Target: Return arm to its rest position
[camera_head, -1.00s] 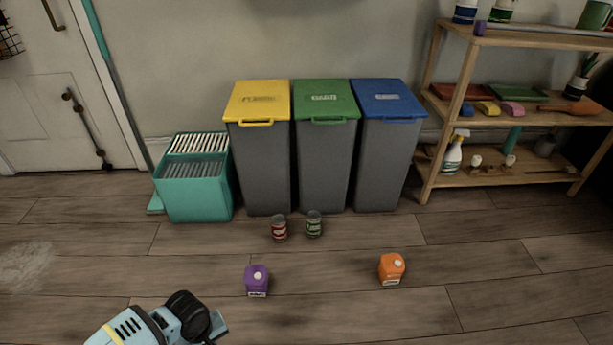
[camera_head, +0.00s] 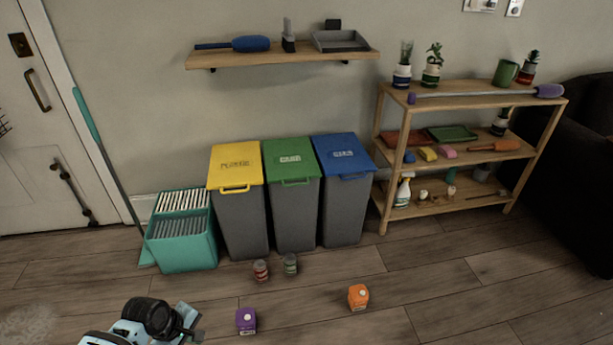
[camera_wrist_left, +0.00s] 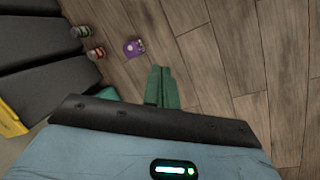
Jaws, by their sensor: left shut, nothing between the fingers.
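My left arm comes in at the bottom left of the head view, with the left gripper (camera_head: 192,322) low at the front, only partly seen. In the left wrist view the green fingers (camera_wrist_left: 162,72) are together with nothing between them. They are apart from the purple carton (camera_wrist_left: 133,48), which lies beyond them on the floor. My right arm and gripper are not in view.
The purple carton (camera_head: 246,321) and orange carton (camera_head: 358,297) are on the floor. A teal crate (camera_head: 183,251) stands left; a wooden rack (camera_head: 383,180) right.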

